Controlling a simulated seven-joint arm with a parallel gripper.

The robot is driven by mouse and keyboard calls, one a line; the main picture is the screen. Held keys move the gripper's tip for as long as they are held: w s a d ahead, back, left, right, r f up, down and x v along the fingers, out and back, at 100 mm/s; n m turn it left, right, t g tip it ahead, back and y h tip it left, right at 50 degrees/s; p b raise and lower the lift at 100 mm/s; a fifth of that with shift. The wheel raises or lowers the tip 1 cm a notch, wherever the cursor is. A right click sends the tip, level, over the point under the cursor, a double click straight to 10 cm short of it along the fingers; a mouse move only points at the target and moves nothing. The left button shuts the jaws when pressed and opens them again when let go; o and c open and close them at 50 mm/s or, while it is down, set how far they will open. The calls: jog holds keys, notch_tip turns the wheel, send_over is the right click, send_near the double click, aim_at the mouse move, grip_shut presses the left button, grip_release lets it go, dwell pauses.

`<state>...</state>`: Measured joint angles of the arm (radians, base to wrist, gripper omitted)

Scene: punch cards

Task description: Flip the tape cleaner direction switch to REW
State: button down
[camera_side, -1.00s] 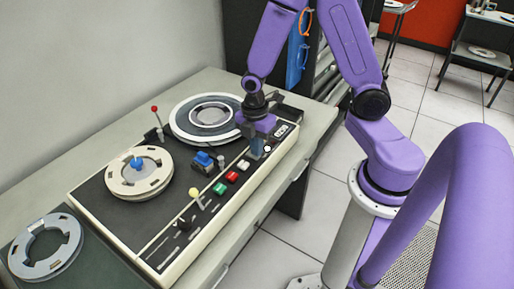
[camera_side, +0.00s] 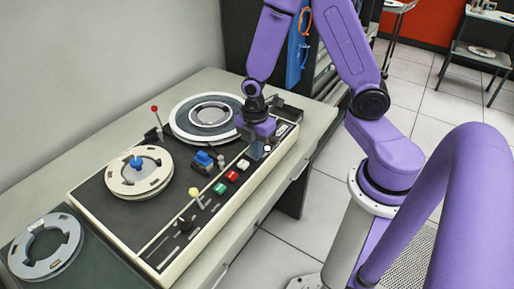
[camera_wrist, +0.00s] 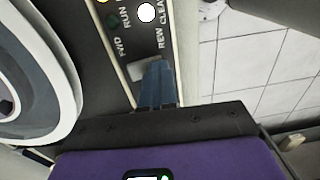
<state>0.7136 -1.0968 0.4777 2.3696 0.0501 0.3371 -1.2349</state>
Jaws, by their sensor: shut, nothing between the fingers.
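The tape cleaner panel (camera_wrist: 115,60) shows FWD, RUN, REW and CLEAN lettering in the wrist view. A pale grey switch lever (camera_wrist: 138,70) lies below the FWD and REW labels. My gripper (camera_wrist: 158,66) is shut and empty, its blue-grey fingertips right beside the lever on the REW side; I cannot tell whether they touch. In the side view my gripper (camera_side: 257,150) points down at the far right end of the tape deck (camera_side: 170,238). My fingers and hand hide the switch there, and its exact position is unclear.
A large reel (camera_side: 187,130) lies close behind my gripper.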

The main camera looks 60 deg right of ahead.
aim_at(250, 153)
jog(key=shift+w+r, duration=0.25)
jog(key=shift+w, duration=0.5)
jog(key=shift+r, duration=0.1)
notch_tip(250, 153, up, 14)
dwell(0.5)
jog(key=shift+s, duration=0.1)
jog(key=shift+w+a+f+t, duration=0.1)
jog(key=shift+w+f+t, duration=0.1)
jog(key=shift+w+t, duration=0.25)
jog(key=shift+f, duration=0.1)
notch_tip(250, 153, down, 14)
jog(key=shift+w+r, duration=0.1)
jog(key=shift+w, duration=0.05)
dwell(0.8)
